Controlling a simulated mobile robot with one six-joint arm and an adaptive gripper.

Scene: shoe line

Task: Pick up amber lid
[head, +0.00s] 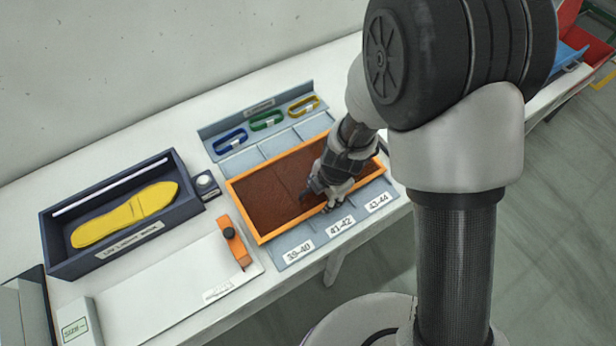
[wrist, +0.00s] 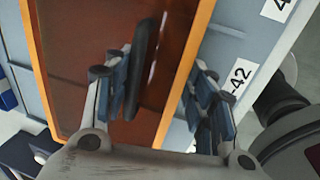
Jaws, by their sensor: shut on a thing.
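The amber lid (head: 262,196) is a see-through brown panel in an orange frame. It lies over the middle of a grey sorting tray (head: 290,257) and covers much of its compartments. My gripper (head: 322,196) is down at the lid's right part. In the wrist view the lid (wrist: 85,50) fills the left and centre, and my gripper (wrist: 163,75) has one finger over the panel beside a black bar (wrist: 143,65) and the other past the orange frame edge. The gripper is shut on the lid; the exact contact is hard to see.
Blue, green and yellow rings (head: 266,121) sit at the tray's back. To the left are a dark light box (head: 115,257) with a yellow insole (head: 125,215), a small knob box (head: 206,186), and a white board (head: 160,290) with an orange slider (head: 234,243). A wall stands behind.

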